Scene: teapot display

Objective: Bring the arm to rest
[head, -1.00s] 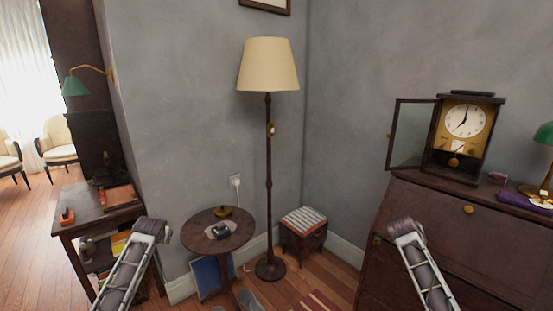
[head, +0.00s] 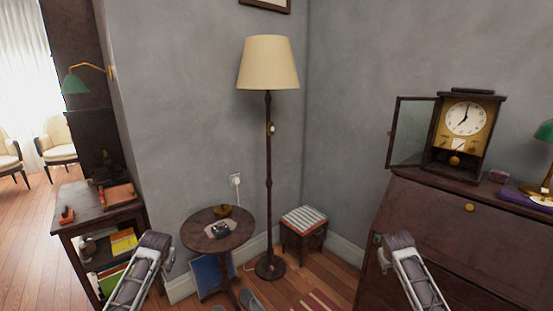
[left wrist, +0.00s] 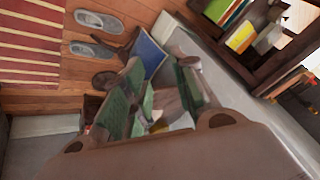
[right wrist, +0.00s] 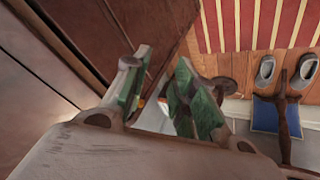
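My left arm (head: 142,272) and right arm (head: 415,272) hang low at the bottom of the head view, apart from each other. In the left wrist view my left gripper (left wrist: 157,98) shows two green-padded fingers with a gap between them. It is open and I see nothing held. In the right wrist view my right gripper (right wrist: 158,98) also has its green-padded fingers apart, with nothing seen between them but background. In the head view the fingers of both grippers are mostly hidden by the arms.
A round side table (head: 196,241) stands just right of my left arm. A desk with shelves (head: 75,228) is to its left. A dark bureau (head: 480,240) with an open-doored clock (head: 465,130) stands by my right arm. A floor lamp (head: 268,180) and a striped stool (head: 303,222) are between.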

